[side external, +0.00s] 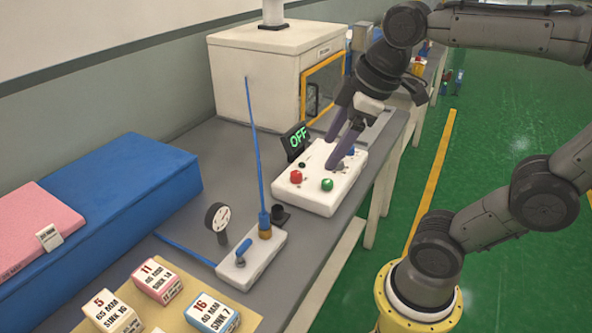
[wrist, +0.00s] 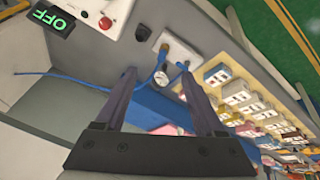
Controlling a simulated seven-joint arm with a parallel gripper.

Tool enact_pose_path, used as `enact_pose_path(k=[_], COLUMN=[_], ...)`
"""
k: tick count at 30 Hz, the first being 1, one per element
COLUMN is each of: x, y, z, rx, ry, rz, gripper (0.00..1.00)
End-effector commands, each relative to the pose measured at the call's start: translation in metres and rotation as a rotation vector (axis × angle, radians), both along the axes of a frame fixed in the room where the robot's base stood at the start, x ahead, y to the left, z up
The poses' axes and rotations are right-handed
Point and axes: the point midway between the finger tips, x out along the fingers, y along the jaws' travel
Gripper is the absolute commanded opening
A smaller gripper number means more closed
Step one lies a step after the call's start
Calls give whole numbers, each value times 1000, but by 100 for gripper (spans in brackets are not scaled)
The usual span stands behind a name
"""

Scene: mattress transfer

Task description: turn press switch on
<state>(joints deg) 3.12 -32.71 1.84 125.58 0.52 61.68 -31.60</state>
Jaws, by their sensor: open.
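The white switch box (side external: 313,195) sits on the grey bench, with a red button (side external: 296,176) and a green button (side external: 327,184) on its top near its front edge. A small display reading OFF (side external: 295,138) in green stands at its back left; it also shows in the wrist view (wrist: 52,21). My gripper (side external: 345,150) is over the back right part of the box with its fingers pointing down, apart and empty. In the wrist view the red button (wrist: 105,23) is at the upper left and the green button is not seen.
A white valve block (side external: 252,258) with a gauge (side external: 218,217) and a thin upright blue rod (side external: 252,140) stands in front of the box. A blue mattress block (side external: 110,215) and labelled small boxes (side external: 157,280) lie left. A white cabinet (side external: 262,75) stands behind.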

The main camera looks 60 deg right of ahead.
Motion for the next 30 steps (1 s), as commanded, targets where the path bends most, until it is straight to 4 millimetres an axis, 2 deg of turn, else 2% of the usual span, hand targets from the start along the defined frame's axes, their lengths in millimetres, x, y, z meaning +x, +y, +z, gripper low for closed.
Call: enact_pose_path(k=[3,8,11,15,18,21,26,30], x=[35,87,119,153,168,173,170,168], y=[-15,-46,-72,-112,-137,-154,-166,-166], z=[13,15,6,-19,-41,-61,-80,-90], rx=[-45,-77,-76,-48,-19,7,32,33], ry=[68,173,239,321,366,402,438,438], rz=[79,170,202,198,162,130,102,100], gripper=[71,71,71,71,71,71,71,71])
